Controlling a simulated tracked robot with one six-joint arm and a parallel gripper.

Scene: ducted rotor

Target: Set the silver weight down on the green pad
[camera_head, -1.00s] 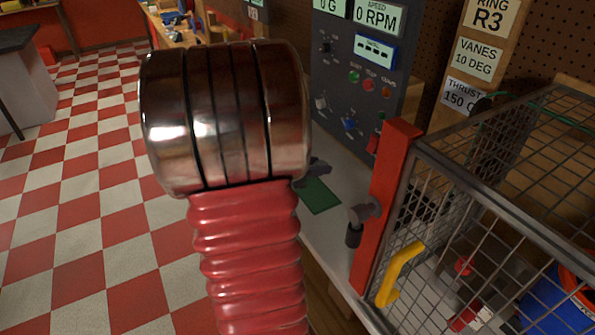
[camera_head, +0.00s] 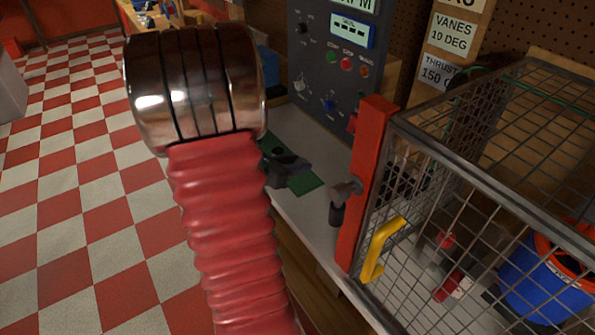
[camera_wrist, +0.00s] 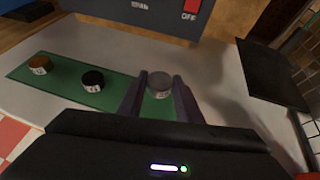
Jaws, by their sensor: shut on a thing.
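The silver weight (camera_wrist: 159,86) is a small grey cylinder between the two dark fingers of my gripper (camera_wrist: 159,92) in the wrist view. The gripper is shut on it. The green pad (camera_wrist: 60,88) lies on the pale bench, running left from below the gripper. The weight shows over the pad's right part; I cannot tell whether it touches the pad. In the head view my gripper (camera_head: 297,164) is low over the pad (camera_head: 306,186), and my arm hides part of the pad. The silver weight cannot be made out there.
A copper weight (camera_wrist: 40,64) and a black weight (camera_wrist: 92,81) stand on the pad left of the gripper. The control panel (camera_head: 335,60) rises behind. A red post (camera_head: 366,180) with a clamp and a mesh cage (camera_head: 470,175) stand to the right.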

